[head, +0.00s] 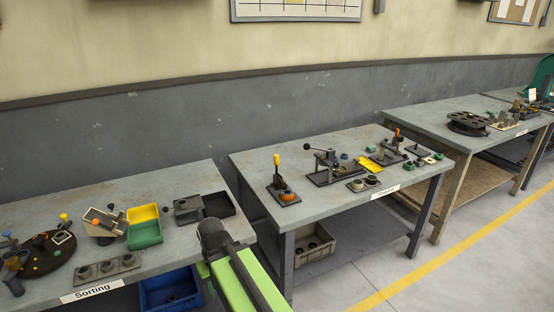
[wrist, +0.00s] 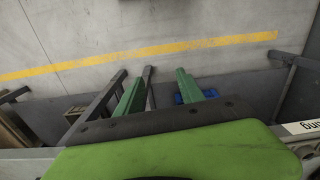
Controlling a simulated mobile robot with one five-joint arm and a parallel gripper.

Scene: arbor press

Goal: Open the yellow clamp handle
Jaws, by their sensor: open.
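The yellow clamp handle (head: 277,160) stands upright on a small dark base plate (head: 284,200) near the left end of the middle table. A round orange piece (head: 287,195) sits on the same plate, beside the handle's foot. My gripper shows in the wrist view with its two green fingers apart and nothing between them (wrist: 160,77). It hangs over the floor, away from the clamp, and the wrist view does not show the handle.
A press-like fixture with a black-knobbed lever (head: 325,162) stands right of the clamp. A plate with round parts (head: 364,183) lies near the front edge. The sorting table (head: 190,250) at left holds yellow and green bins. The floor (head: 440,225) in front is clear.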

